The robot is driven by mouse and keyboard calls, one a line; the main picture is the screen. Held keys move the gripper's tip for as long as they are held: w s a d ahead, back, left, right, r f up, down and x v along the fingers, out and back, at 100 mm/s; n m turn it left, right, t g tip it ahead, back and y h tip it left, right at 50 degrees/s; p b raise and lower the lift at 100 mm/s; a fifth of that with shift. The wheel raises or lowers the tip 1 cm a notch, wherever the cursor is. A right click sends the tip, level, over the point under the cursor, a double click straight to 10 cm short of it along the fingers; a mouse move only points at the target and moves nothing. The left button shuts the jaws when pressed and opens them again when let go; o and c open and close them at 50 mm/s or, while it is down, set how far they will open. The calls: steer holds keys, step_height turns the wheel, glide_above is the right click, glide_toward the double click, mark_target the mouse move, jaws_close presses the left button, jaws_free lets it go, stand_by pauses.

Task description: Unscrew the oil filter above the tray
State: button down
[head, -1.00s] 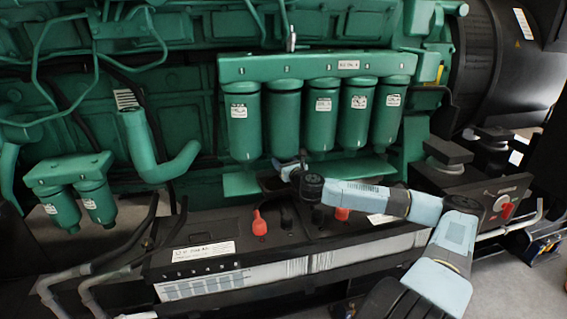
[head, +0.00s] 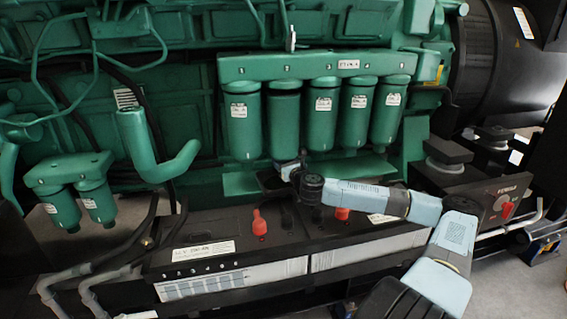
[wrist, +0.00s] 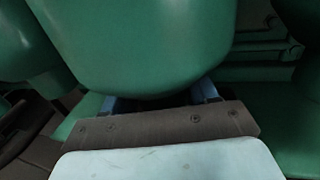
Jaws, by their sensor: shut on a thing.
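Several green oil filters hang in a row under a green header; the second from the left (head: 284,118) hangs above a dark tray (head: 268,184). My gripper (head: 288,163) is at the lower end of that filter, with my arm coming in from the right. In the wrist view the filter's rounded green bottom (wrist: 140,50) fills the upper middle. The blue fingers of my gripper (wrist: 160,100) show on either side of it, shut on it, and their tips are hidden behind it. Whether the filter's thread is loose cannot be seen.
Neighbouring filters (head: 242,120) (head: 322,115) hang close on both sides. Black batteries (head: 205,232) with red terminal caps (head: 259,222) stand below. A green ledge (head: 350,166) runs under the row. Two smaller filters (head: 62,208) hang at the left.

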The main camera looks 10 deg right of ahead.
steer(key=shift+f, duration=0.15)
stand_by(0.5)
steer(key=shift+f, duration=0.3)
steer(key=shift+d, duration=0.15)
